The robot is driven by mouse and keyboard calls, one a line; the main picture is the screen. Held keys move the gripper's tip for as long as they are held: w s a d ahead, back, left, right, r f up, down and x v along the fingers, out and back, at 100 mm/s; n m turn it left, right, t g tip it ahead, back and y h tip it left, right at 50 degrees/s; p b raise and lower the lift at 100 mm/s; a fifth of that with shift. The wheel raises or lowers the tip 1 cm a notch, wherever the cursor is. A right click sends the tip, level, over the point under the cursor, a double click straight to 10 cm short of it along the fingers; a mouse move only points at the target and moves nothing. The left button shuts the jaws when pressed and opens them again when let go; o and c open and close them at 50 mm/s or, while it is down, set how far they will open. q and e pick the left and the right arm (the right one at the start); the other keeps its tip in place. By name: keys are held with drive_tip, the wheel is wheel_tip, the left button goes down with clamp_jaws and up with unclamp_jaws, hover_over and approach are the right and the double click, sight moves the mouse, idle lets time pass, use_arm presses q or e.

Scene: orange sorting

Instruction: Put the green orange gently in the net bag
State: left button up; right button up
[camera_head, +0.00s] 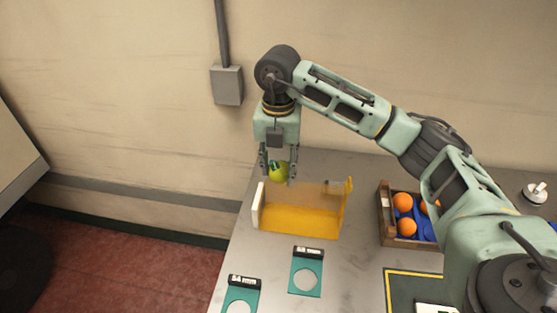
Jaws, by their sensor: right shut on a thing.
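My right gripper (277,179) points down and is shut on the green orange (279,174). It holds the orange in the air above the back left of a yellow holder (300,219), near its pale left end. The holder has a see-through back part and a yellow upright at the right; it may be the net bag, but I cannot make out any mesh. The orange looks above the holder, and I cannot tell the exact gap. My left gripper is not in view.
A wooden crate (385,214) with several oranges (403,201) in a blue tray stands to the right. A dark yellow-edged mat (400,290) and a white knobbed object (535,193) are at the right.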

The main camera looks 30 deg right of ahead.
drive_tip(key=shift+d+f, duration=0.1)
drive_tip(key=shift+f+b, duration=1.95)
drive_tip(key=shift+f, duration=0.95)
drive_tip(key=shift+f, duration=0.15)
drive_tip(key=shift+f+b, duration=2.4)
drive_tip(key=shift+f, duration=0.7)
drive_tip(key=o, duration=1.3)
drive_tip(key=shift+c, duration=0.2)
